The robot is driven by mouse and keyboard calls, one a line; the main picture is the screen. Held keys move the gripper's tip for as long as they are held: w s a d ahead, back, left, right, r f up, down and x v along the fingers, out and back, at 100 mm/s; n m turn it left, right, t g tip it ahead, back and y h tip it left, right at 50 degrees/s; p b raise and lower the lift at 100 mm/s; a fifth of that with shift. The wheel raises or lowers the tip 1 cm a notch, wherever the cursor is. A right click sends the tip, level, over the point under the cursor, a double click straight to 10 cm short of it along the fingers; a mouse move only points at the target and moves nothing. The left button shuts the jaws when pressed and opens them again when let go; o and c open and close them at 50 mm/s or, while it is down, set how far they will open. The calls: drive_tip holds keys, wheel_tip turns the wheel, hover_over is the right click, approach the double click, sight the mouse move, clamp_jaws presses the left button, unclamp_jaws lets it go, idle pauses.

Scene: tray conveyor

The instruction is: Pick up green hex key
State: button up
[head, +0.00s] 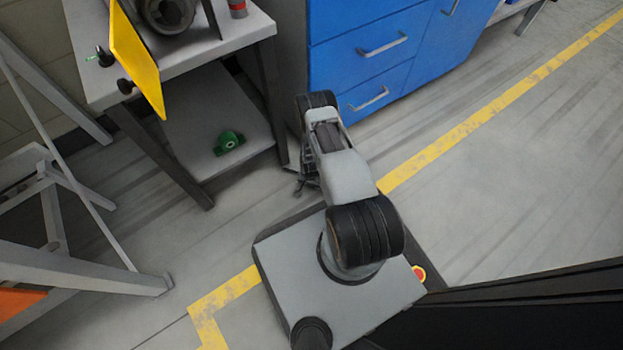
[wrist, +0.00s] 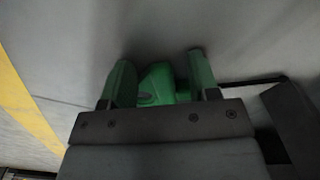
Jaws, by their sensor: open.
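I cannot make out a clear hex key in the head view. A chunky green object (head: 229,142) lies on the lower shelf of the grey table, too small to name surely. My gripper (head: 303,187) hangs low, right of that shelf and apart from the object. In the wrist view my gripper (wrist: 158,60) is open, with two green fingers spread. A green shape (wrist: 157,82) shows between them; I cannot tell whether it is a gripper part or something beyond.
The grey table (head: 185,68) has a yellow panel (head: 137,57) at its edge and a metal cylinder on top. A blue drawer cabinet (head: 370,60) stands behind my arm. A grey frame stands at left. Floor at right is clear.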

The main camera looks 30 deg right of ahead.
clamp_jaws()
idle(0.5)
drive_tip(key=shift+r, duration=0.1)
